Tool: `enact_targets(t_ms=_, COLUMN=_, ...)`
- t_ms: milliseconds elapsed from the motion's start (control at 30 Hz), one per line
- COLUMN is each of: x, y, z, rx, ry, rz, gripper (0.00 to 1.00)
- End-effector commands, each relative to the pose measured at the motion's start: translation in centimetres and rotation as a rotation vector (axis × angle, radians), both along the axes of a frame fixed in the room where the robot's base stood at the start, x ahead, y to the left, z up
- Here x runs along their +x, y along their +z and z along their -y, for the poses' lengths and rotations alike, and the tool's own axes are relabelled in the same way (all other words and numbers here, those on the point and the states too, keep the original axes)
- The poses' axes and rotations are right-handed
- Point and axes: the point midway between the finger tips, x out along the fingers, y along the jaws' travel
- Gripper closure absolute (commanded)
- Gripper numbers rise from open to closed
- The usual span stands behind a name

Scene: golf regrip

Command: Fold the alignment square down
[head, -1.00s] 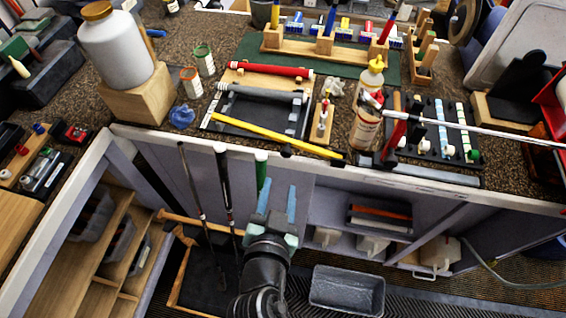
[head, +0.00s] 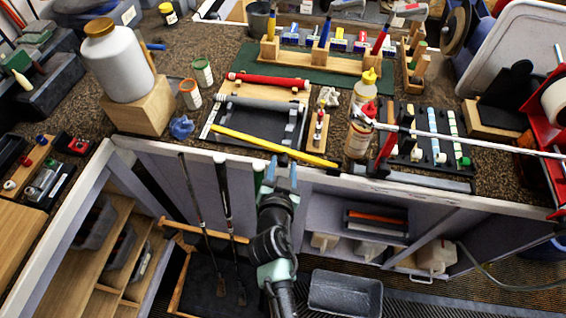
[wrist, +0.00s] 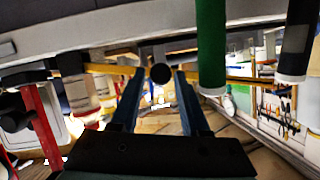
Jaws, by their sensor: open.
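A long yellow bar (head: 270,146), which I take to be the alignment square, lies slanted across the front of a dark grip fixture (head: 240,127) at the bench's front edge. In the wrist view the yellow bar (wrist: 238,79) runs across behind my fingers. A dark round knob or rod end (wrist: 160,73) shows between the fingertips there. My gripper (head: 282,175) is just below the bench edge, pointing up toward the bar. It also shows in the wrist view (wrist: 157,84), blue fingers apart and holding nothing. I cannot tell whether they touch the knob.
Golf clubs (head: 223,200) hang in front of the bench, left of my gripper; a green grip (wrist: 212,45) is close to the right finger in the wrist view. A solvent bottle (head: 361,125) and a clamped silver shaft (head: 470,140) stand right. A grey tub (head: 345,292) lies below.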

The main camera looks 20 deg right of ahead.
Motion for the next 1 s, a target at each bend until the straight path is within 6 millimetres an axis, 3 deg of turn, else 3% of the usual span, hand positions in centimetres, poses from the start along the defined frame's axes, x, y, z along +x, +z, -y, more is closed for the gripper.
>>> enact_targets(t_ms=400, x=0.5, y=-0.19, z=0.27, rx=0.0, ry=0.001, rz=0.001, gripper=0.54)
enact_targets(t_ms=667, x=0.48, y=-0.19, z=0.25, rx=0.0, ry=0.001, rz=0.0, gripper=1.0)
enact_targets(t_ms=1000, x=0.49, y=-0.2, z=0.24, rx=0.0, ry=0.001, rz=0.0, gripper=1.0)
